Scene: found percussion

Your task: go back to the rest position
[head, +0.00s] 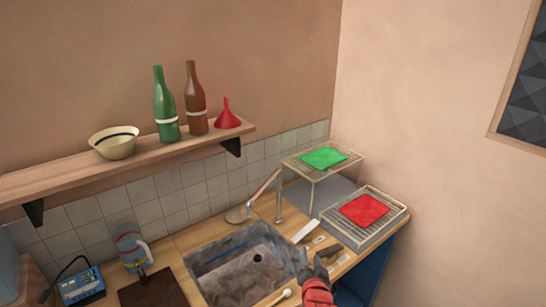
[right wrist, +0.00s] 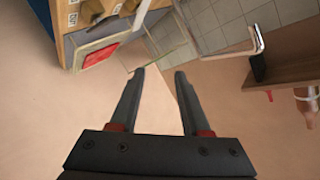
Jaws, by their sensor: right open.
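My right gripper (head: 316,262) is at the lower middle of the head view, over the right edge of the sink and counter. In the right wrist view its two dark fingers (right wrist: 159,74) are apart with nothing between them. Its height above the counter is hard to tell. My left gripper is not in view.
The sink (head: 205,262) and tap (head: 278,200) lie beside the right gripper. Wire racks hold a green cloth (head: 324,158) and a red cloth (head: 364,209). The shelf (head: 60,182) carries a bowl (head: 113,146), a green bottle (head: 165,108), a brown bottle (head: 195,105) and a red funnel (head: 227,117).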

